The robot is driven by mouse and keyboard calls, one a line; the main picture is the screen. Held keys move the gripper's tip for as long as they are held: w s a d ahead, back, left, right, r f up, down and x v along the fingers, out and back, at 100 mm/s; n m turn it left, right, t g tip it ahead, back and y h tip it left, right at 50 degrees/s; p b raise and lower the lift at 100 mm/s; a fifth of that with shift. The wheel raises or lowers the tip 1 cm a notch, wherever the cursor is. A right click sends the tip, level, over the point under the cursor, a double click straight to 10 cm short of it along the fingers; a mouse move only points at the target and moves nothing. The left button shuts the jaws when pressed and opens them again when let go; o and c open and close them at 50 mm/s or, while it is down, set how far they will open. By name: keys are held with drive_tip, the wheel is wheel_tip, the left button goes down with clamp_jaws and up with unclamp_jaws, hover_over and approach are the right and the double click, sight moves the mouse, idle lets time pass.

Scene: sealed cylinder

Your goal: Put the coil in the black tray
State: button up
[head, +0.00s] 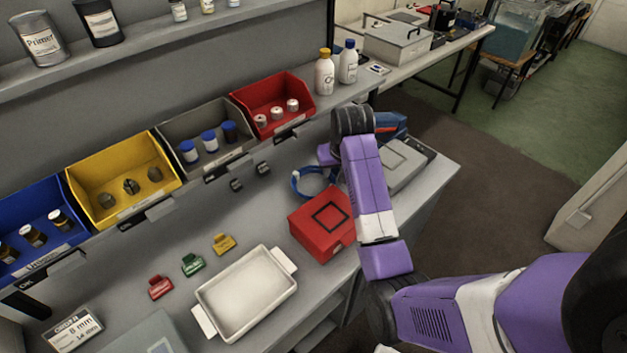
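A blue ring-shaped coil (298,190) lies on the grey bench, behind the red box and left of my arm. Its right side is partly hidden by my arm. I see no tray that is clearly black. A white tray (228,319) with two side handles sits empty at the front of the bench. A red box (305,234) with a black square outline on top stands between the coil and the white tray. My arm bends over the bench, and a small purple part of its end shows near the coil. My gripper's fingers are hidden behind the arm, so I cannot tell their state.
Blue, yellow, grey and red bins (270,88) line the back with jars and parts. Three small clips, red, green and yellow (223,243), lie left of the white tray. A grey case (402,163) sits right of my arm. Two white bottles (324,75) stand behind.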

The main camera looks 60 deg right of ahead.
sight(332, 179)
drive_tip(key=shift+p+x, duration=0.7)
drive_tip(key=shift+x, duration=2.8)
clamp_jaws()
